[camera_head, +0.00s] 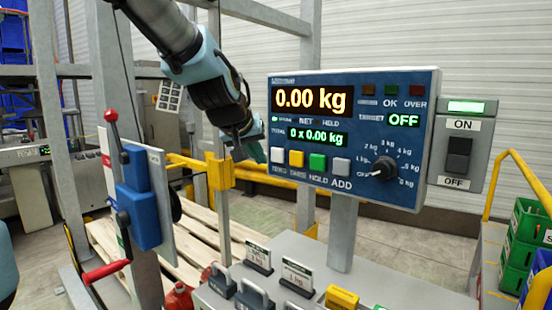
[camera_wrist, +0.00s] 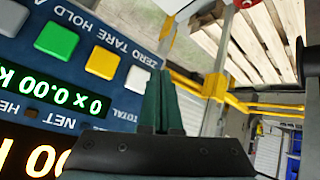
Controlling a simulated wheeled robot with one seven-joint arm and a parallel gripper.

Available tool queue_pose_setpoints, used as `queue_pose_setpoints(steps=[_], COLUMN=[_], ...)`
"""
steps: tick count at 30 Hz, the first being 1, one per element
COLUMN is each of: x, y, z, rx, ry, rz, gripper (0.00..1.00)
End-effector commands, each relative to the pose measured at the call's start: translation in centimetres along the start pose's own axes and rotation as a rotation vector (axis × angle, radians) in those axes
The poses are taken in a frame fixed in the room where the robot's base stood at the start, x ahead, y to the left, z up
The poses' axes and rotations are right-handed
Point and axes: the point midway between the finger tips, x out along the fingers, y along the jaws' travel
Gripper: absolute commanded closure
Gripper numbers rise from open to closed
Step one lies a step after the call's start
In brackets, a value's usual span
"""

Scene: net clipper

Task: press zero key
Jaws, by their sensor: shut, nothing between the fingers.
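The zero key (camera_head: 277,155) is the white button at the left end of the key row on the blue weighing panel (camera_head: 330,192). In the wrist view the zero key (camera_wrist: 137,80) appears just left of my fingertips, with the panel upside down. My gripper (camera_head: 252,152) is shut and empty, at the panel's left edge beside the zero key. In the wrist view its green fingers (camera_wrist: 160,85) are together. A gap seems to remain between fingers and key; its depth is hard to tell. The main display (camera_head: 312,99) reads 0.00 kg.
Yellow tare (camera_head: 296,159), green hold (camera_head: 318,163) and grey add (camera_head: 341,167) keys continue the row. A dial (camera_head: 383,168) and an ON/OFF switch box (camera_head: 461,150) lie right. A blue lever unit (camera_head: 140,195) stands left. A yellow rail (camera_head: 190,163) runs behind my gripper.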

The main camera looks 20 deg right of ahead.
Motion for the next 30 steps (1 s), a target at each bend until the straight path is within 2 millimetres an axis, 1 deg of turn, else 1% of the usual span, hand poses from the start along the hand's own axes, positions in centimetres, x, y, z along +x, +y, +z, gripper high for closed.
queue_pose_setpoints(steps=[6, 10, 30], x=[-1.4, -1.9, -1.9], y=[-1.1, -1.4, -1.4], z=[1.0, 1.4, 1.4], rx=[0.0, 0.0, 0.0], ry=[0.003, 0.002, 0.001], rz=[0.0, 0.0, 0.0], gripper=[1.0, 1.0, 1.0])
